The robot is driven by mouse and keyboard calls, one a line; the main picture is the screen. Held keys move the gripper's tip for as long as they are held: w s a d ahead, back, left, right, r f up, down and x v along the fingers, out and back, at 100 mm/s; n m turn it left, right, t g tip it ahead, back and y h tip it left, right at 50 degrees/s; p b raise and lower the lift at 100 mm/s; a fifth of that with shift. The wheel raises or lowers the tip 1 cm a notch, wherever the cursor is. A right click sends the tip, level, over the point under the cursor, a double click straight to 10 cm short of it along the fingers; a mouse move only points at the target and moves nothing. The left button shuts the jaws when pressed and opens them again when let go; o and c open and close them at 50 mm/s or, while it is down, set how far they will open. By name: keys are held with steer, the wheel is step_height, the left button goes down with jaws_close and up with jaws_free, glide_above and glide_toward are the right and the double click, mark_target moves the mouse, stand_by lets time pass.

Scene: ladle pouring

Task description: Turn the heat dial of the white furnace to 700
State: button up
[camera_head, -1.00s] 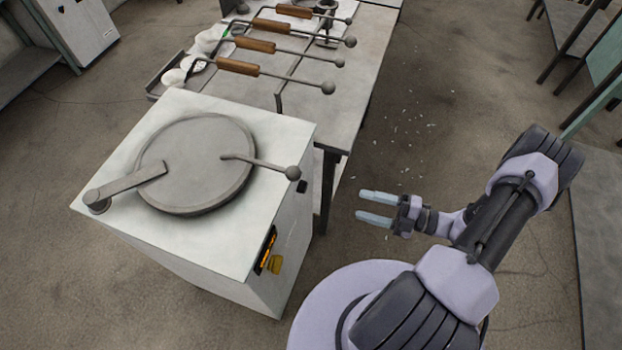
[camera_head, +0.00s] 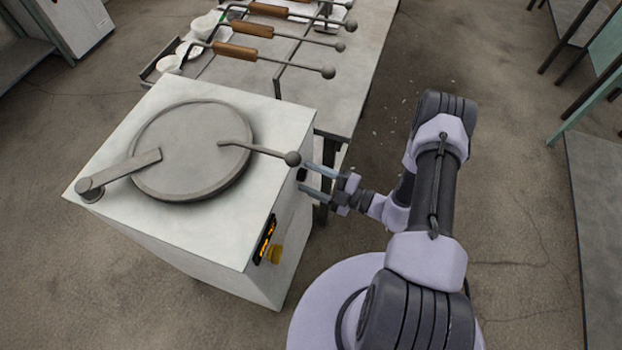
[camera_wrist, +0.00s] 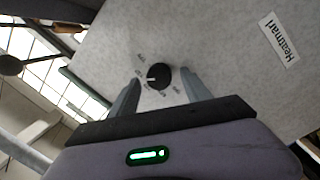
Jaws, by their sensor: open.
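The white furnace (camera_head: 110,175) stands at the left with a round grey lid (camera_head: 195,150) on top. Its heat dial, a black round knob (camera_wrist: 158,76) with a white pointer mark, shows in the wrist view on a pale panel. The mark points to the left of that picture. Small numbers ring the dial, too small and tilted to read surely. My gripper (camera_head: 307,178) is open at the furnace's right side. In the wrist view its fingers appear on either side of the dial; I cannot tell whether they touch it.
A lid handle with a ball end (camera_head: 291,158) juts out just above my gripper. A grey table (camera_head: 325,100) with wooden-handled rods lies behind.

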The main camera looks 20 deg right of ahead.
steer(key=shift+c, duration=0.5)
jaws_close()
steer(key=n+b, duration=0.1)
steer(key=n, duration=0.3)
steer(key=shift+f+n, duration=0.15)
steer(key=shift+n, duration=0.25)
steer(key=shift+n+y+b, duration=0.4)
steer(key=shift+n+b, duration=0.25)
steer(key=shift+n, duration=1.65)
